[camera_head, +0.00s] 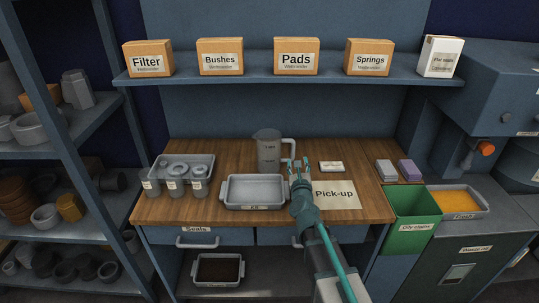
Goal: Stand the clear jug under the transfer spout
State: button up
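The clear jug (268,152) looks grey and see-through. It stands upright at the back of the wooden bench, behind a metal tray, with its handle (291,149) to the right. My gripper (298,163) is just right of the jug, near the lower end of the handle. Its two teal fingers look apart with nothing between them; I cannot tell whether they touch the handle. On the machine at the right, a small spout-like fitting (467,160) sits beside an orange knob (487,147); I cannot tell for certain that it is the transfer spout.
The empty metal tray (254,205) sits in front of the jug. A Pick-up card (336,195) lies right of my gripper. A green bin (411,216) and an orange-filled tray (460,202) stand at the right. Labelled boxes line the shelf (290,81) above.

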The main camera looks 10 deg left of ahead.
aim_at(293, 149)
jog(key=shift+a+f+m, duration=0.1)
jog(key=shift+a+m, duration=0.15)
jog(key=shift+m, duration=0.75)
jog(key=shift+w+a, duration=0.1)
jog(key=shift+w, duration=0.1)
jog(key=w, duration=0.2)
jog(key=w+a+p, duration=0.1)
jog(key=w, duration=0.2)
jog(key=shift+w+a+r+p, duration=0.15)
jog(key=shift+w+p, duration=0.25)
jog(key=shift+w, duration=0.45)
jog(key=shift+w+a+r+p, duration=0.1)
jog(key=shift+w+a+p, duration=0.3)
jog(key=shift+w, duration=0.45)
jog(key=shift+w+a+r+p, duration=0.1)
jog(key=shift+w+p, duration=0.35)
jog(key=shift+w, duration=0.4)
jog(key=shift+f, duration=0.1)
grip_shut()
